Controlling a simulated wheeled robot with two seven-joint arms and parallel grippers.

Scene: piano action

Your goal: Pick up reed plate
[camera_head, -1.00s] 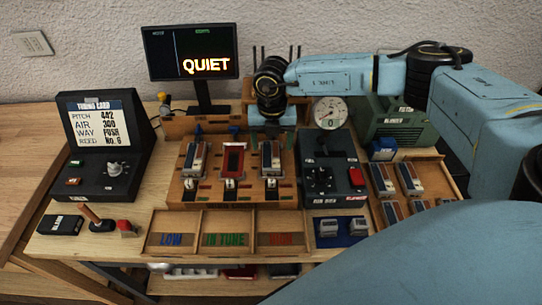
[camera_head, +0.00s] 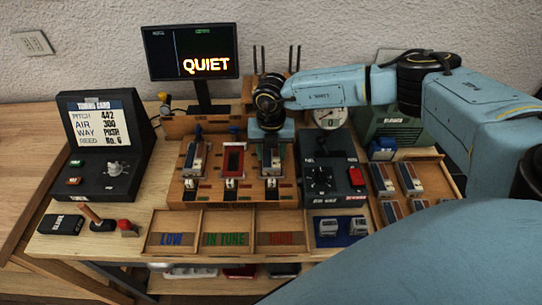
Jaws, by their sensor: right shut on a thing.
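Three slots on the wooden action board (camera_head: 212,196) hold reed plates: a striped one (camera_head: 194,160) at left, one with a red frame (camera_head: 232,160) in the middle, and one (camera_head: 267,160) at right. My right gripper (camera_head: 270,140) points down over the right-hand plate and is shut on it. The gripper and wrist cover the plate's upper part, so its exact grip is hidden. More reed plates (camera_head: 408,180) lie in the wooden tray at the right. My left gripper is not in view.
A black box with a knob and red switch (camera_head: 356,177) stands just right of the board. Trays marked LOW, IN TUNE and a red label (camera_head: 281,222) line the front. A monitor (camera_head: 190,52) reads QUIET behind. A tuning card console (camera_head: 100,115) stands left.

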